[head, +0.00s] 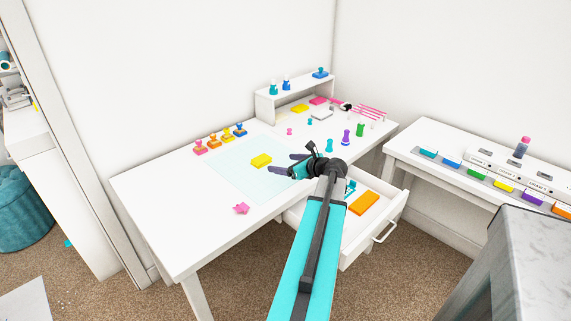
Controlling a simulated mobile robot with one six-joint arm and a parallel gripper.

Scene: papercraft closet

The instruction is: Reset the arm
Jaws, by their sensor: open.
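My gripper (285,163) is at the end of my teal arm, which reaches forward over the white desk (150,208) and its open drawer (336,230). Its two dark fingers point left and are spread apart with nothing between them. A yellow block (261,160) lies on the pale blue mat (226,176), just left of the fingertips and apart from them in the picture. The height of the gripper above the desk cannot be told. My arm hides part of the drawer and the desk's front edge.
The drawer holds an orange block (363,203). Several stamps (220,137) line the mat's back edge. A pink piece (241,208) lies near the front. A small shelf (265,105) stands behind. A side table (430,170) with coloured blocks is at right. The desk's left end is clear.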

